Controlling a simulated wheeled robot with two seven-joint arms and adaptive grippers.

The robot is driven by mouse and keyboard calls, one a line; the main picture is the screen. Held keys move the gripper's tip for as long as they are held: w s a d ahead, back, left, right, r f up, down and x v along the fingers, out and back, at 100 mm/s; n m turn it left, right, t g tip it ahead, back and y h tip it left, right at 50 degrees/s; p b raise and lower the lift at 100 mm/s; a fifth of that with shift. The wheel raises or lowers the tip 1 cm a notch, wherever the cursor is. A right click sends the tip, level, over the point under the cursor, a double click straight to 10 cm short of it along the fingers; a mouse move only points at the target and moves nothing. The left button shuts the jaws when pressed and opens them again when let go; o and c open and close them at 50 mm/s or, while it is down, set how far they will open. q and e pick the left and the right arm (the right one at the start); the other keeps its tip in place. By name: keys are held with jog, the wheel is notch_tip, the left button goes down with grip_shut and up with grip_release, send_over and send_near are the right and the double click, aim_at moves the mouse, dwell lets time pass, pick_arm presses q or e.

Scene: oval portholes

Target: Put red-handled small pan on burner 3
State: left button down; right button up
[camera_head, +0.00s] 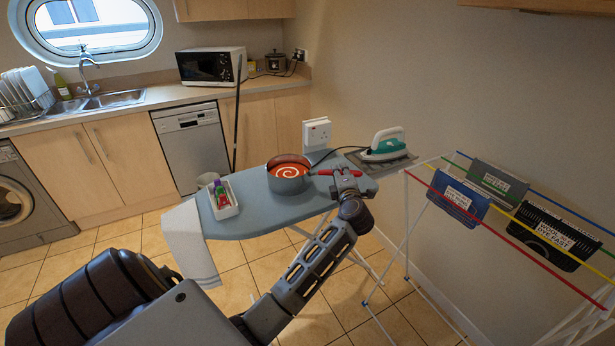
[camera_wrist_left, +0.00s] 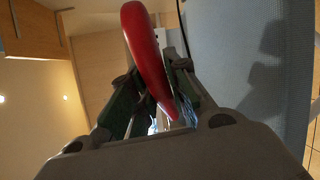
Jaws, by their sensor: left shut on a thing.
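The small pan (camera_head: 288,178) is grey, holds red contents with a pale swirl, and sits at the ironing board in the head view. Its red handle (camera_head: 352,173) points right; it also shows large in the left wrist view (camera_wrist_left: 146,50). My left gripper (camera_head: 343,182) is shut on the red handle, with a finger on either side of it. I cannot tell whether the pan rests on the board or is just clear of it. No burner shows in either view. My right gripper is not in view.
The ironing board (camera_head: 245,215) also bears a white tray (camera_head: 223,207) with small items and a teal iron (camera_head: 386,145) at its right end. A drying rack (camera_head: 480,215) stands to the right. A microwave (camera_head: 210,66) and sink (camera_head: 110,98) are on the far counter.

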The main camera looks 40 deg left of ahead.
pick_arm(q)
jog(key=shift+r, duration=0.25)
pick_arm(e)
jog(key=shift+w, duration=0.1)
pick_arm(q)
jog(key=shift+r, duration=0.35)
notch_tip(320, 180, up, 8)
jog(key=shift+f+p, duration=0.2)
jog(key=shift+p, duration=0.55)
jog(key=shift+r, duration=0.8)
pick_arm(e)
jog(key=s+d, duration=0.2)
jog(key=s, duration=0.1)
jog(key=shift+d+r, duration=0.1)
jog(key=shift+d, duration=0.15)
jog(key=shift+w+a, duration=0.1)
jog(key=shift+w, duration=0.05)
